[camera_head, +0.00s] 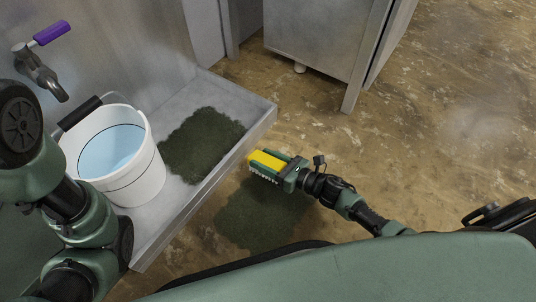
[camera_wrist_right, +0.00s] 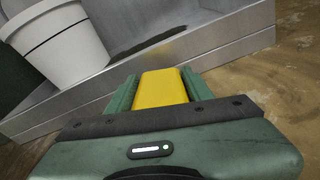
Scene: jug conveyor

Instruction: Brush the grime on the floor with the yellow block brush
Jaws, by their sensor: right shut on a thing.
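The yellow block brush (camera_head: 267,160) is held between the fingers of my right gripper (camera_head: 275,165), with its pale bristles facing down. The brush (camera_wrist_right: 162,88) also shows between the green fingers in the right wrist view. A dark grime patch (camera_head: 262,212) lies on the floor below and around the brush, partly hidden by my body. I cannot tell whether the bristles touch the floor. A second dark patch (camera_head: 203,143) lies inside the metal basin (camera_head: 240,132). My left arm shows at the left edge, but its gripper is not visible.
A white bucket of water (camera_head: 150,170) with a black-gripped handle stands in the basin. A tap with a purple handle (camera_head: 51,33) is above it. The basin's raised wall is close beside the brush. A metal cabinet (camera_head: 320,45) stands at the back. Floor to the right is open.

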